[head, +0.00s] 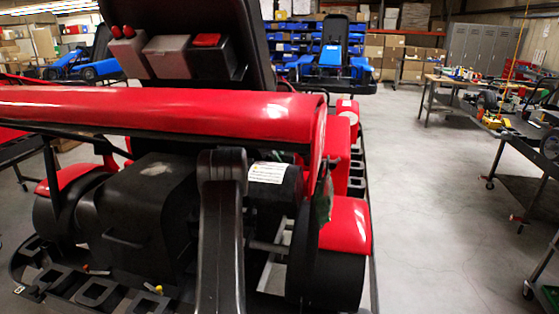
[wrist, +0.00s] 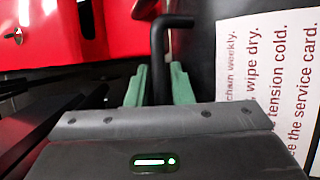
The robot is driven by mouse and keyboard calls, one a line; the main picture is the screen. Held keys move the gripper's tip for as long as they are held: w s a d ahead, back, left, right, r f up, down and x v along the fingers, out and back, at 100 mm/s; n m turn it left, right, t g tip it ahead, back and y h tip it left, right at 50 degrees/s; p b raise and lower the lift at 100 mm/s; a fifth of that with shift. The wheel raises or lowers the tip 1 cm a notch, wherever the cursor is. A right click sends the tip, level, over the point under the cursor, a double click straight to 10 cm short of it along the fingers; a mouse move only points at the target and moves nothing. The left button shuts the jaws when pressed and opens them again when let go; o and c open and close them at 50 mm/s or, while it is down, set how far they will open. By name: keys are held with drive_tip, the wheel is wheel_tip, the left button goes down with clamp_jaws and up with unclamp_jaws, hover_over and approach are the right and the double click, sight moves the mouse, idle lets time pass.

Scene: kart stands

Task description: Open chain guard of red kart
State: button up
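The red kart (head: 160,108) stands with its rear toward me in the head view. In the wrist view a black bent handle (wrist: 160,45) stands beside a dark panel with a white printed label (wrist: 275,85), whose text mentions the chain. A white label (head: 267,172) also shows on a dark housing in the head view. My gripper (wrist: 159,72) has its two green fingers close on either side of the handle's shaft and looks shut on it. The handle's bent end sticks out past the fingertips. My arm hides part of the kart in the head view.
A cluttered workbench (head: 520,135) and grey lockers (head: 475,47) stand to the right. A blue kart (head: 333,62) is at the back, before shelves of boxes. The floor (head: 430,210) right of the red kart is clear.

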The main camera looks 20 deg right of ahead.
drive_tip(key=v, duration=0.7)
drive_tip(key=shift+a+r, duration=0.15)
drive_tip(key=shift+r, duration=0.05)
